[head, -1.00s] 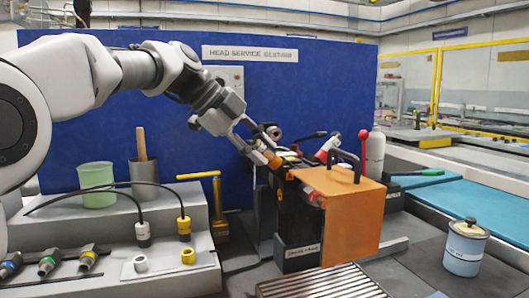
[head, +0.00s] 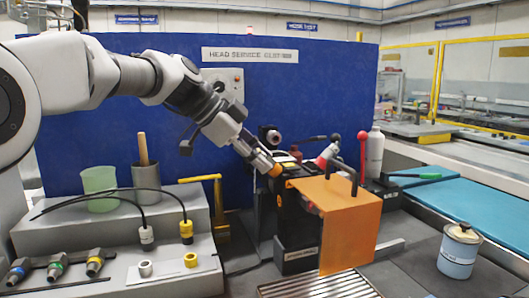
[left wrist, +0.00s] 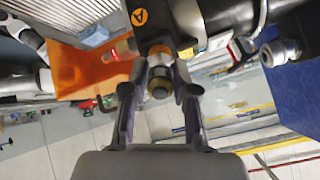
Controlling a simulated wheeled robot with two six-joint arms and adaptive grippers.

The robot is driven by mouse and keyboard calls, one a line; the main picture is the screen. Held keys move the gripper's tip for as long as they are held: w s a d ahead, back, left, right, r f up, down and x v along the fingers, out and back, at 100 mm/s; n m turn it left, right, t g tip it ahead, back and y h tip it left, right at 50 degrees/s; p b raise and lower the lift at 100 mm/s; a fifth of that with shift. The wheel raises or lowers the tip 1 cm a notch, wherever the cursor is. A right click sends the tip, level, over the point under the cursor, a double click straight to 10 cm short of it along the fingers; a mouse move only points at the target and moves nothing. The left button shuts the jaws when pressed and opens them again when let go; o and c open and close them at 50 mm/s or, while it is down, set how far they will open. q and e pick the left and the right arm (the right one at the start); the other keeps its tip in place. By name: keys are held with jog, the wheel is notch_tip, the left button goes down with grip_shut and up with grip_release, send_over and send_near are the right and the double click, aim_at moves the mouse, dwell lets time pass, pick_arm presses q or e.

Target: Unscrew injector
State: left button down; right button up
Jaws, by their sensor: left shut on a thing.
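My left gripper (head: 258,156) comes down at a slant and is shut on the injector (head: 267,163), a grey part with an orange collar at its lower end. The injector sits at the upper left of the dark service stand (head: 296,228). In the left wrist view the injector (left wrist: 160,84) shows end-on between the two fingers of my left gripper (left wrist: 160,92). Its inner end meets the dark body marked with an orange "A" disc (left wrist: 139,17); the thread is hidden. My right gripper is not in view.
An orange guard (head: 350,225) with a dark handle covers the stand's right side. A red-knobbed lever (head: 363,150) rises behind. At left, a grey bench (head: 180,265) carries coloured-ring parts, cabled connectors, a green cup (head: 99,186) and a grey cup (head: 146,182). A lidded tin (head: 459,252) stands right.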

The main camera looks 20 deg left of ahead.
pick_arm(q)
jog(key=n+p, duration=0.3)
jog(key=n, duration=0.1)
jog(key=shift+r+n, duration=0.15)
jog(key=shift+n, duration=0.15)
jog(key=shift+n+p, duration=0.3)
jog(key=shift+p, duration=0.05)
jog(key=shift+n+p, duration=0.7)
jog(key=shift+p, duration=0.05)
jog(key=n+p, duration=0.3)
jog(key=n, duration=0.1)
jog(key=n+p, duration=0.5)
jog(key=p, duration=0.1)
jog(key=shift+n, duration=0.7)
